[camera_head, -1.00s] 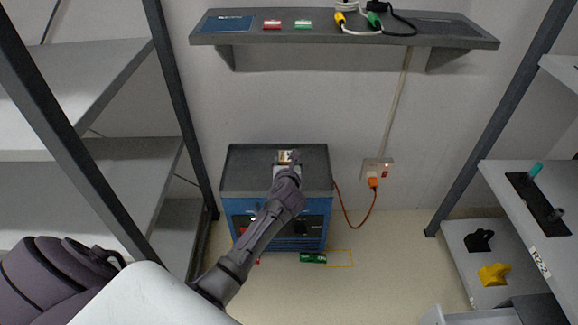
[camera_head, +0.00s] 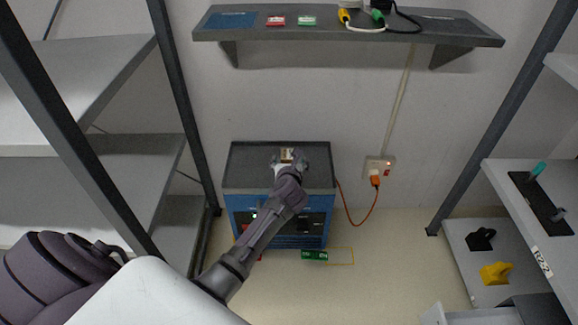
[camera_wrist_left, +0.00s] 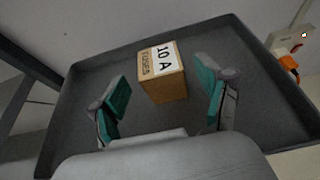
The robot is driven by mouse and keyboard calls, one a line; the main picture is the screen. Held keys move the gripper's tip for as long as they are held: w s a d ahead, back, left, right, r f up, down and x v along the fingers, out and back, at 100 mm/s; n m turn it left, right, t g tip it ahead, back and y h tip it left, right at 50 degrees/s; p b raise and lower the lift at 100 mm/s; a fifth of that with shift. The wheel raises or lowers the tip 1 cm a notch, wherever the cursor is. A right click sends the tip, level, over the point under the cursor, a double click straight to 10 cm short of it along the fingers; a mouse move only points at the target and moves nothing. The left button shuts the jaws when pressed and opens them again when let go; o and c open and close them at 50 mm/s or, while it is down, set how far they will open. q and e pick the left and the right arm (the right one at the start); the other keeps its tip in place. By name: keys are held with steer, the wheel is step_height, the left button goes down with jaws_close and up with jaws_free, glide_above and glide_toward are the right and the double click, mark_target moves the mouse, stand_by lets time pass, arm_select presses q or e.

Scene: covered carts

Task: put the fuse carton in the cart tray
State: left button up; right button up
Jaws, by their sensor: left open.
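The fuse carton (camera_wrist_left: 164,82) is a small brown box with a white "10 A" label. It rests in the dark cart tray (camera_wrist_left: 85,80) on top of the blue cart; in the head view the carton (camera_head: 287,155) shows near the middle of the tray (camera_head: 250,165). My left gripper (camera_wrist_left: 163,98) is open, one teal-padded finger on each side of the carton, with gaps to both. In the head view my left gripper (camera_head: 288,162) is over the tray beside the carton. My right gripper is not in view.
A wall shelf (camera_head: 345,38) with a red and a green box hangs above. A socket (camera_head: 379,168) with an orange plug and cable is right of the cart. A green item (camera_head: 315,255) lies on the floor in front. Shelving racks stand left and right.

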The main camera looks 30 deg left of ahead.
arm_select(q)
steer(key=p+v, duration=0.2)
steer(key=v, duration=0.4)
steer(key=shift+s+r, duration=0.1)
steer(key=shift+r, duration=0.1)
steer(key=s+d+r+m+t+h+p, duration=0.1)
steer(key=s+d+r+m+t+h, duration=0.15)
steer(key=d+r+m+t, duration=0.35)
steer(key=s+d+r+m+t+h, duration=0.2)
steer(key=s+d+r+m+t, duration=0.15)
steer(key=r+m, duration=0.5)
steer(key=s+d+r+m+g+h, duration=0.1)
steer(key=s+d+m+g+h, duration=0.25)
steer(key=d+m+h, duration=0.85)
steer(key=s+d+f+m+g+y, duration=0.1)
steer(key=s+f+m+g+y, duration=0.2)
steer(key=s+f+m+g, duration=0.75)
steer(key=s+a+f+m+g+y, duration=0.3)
steer(key=s+a+f+m+y, duration=0.3)
steer(key=s+a, duration=0.4)
steer(key=shift+s+m, duration=0.6)
steer(key=shift+s, duration=0.15)
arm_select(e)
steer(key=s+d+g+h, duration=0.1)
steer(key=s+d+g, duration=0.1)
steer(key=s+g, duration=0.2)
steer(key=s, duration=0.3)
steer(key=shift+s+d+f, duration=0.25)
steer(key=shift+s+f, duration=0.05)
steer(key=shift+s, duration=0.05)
